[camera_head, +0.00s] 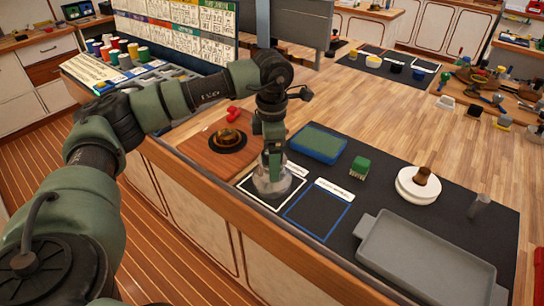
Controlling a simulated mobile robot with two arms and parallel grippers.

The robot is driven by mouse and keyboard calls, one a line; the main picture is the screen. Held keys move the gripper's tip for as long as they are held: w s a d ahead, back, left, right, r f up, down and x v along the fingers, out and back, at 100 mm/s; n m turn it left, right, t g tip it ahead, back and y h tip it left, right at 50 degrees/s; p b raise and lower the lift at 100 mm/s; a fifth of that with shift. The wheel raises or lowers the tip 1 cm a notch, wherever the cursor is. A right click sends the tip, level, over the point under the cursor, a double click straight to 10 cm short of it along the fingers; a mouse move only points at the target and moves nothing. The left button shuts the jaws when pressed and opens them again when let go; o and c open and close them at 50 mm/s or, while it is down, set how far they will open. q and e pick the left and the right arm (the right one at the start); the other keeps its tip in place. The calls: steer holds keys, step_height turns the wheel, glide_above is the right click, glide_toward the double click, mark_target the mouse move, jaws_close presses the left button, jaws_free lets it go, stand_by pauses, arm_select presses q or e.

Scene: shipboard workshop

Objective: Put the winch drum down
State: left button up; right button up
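A silver, flared metal drum, the winch drum (272,183), stands upright at the white-outlined rectangle (291,197) on the dark mat. My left gripper (272,163) points straight down on top of it and appears closed around its upper part. The fingertips are small and partly hidden against the metal, and I cannot tell whether the drum's underside touches the mat. A dark round base with a brass-coloured centre (228,139) sits on a brown wooden board (197,150) to the left of the drum. My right gripper is not in view.
A blue-outlined rectangle (318,210) on the mat is empty. Nearby are a blue tray with a green pad (319,144), a green brush (359,168), white discs with a brown knob (418,187), a clear jar (480,206), a grey tray (424,262) and a red part (233,115).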

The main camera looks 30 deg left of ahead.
arm_select(q)
steer(key=shift+r, duration=0.1)
steer(key=shift+r, duration=0.2)
step_height(320, 180, up, 11)
steer(key=shift+w+f+b, duration=0.1)
steer(key=shift+f+b, duration=0.05)
steer(key=shift+b, duration=0.95)
steer(key=shift+r, duration=0.5)
